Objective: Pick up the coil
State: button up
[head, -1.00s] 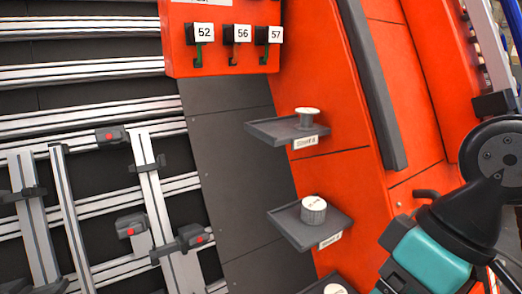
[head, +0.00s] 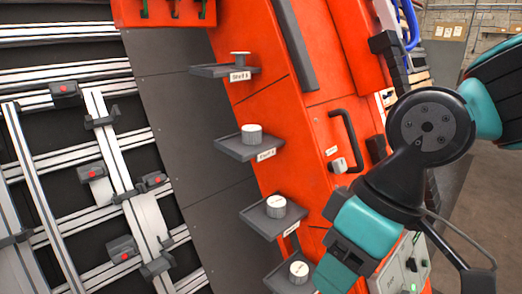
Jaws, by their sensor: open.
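Several small shelves on the orange frame each hold a round piece. The top one is a grey, spool-like piece with a wide flat top (head: 240,58). Below it are a white-topped cylinder (head: 251,133), another white-topped cylinder (head: 276,206) and a lower one (head: 299,270). I cannot tell for certain which of these is the coil. My arm reaches down from the right, and its lower end is beside the lowest shelf. The jaws of my gripper do not show; the picture's bottom edge and my arm cut them off.
The trays (head: 239,149) stick out from the orange frame (head: 268,110). A black handle (head: 346,139) stands out on its right side. A rack of metal rails with clamps (head: 122,248) fills the left. Open floor (head: 455,150) shows at the right.

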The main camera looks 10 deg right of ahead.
aim_at(251, 135)
jog(key=k, duration=0.55)
jog(key=u, duration=0.65)
jog(key=i, duration=1.25)
jog(key=z, duration=0.3)
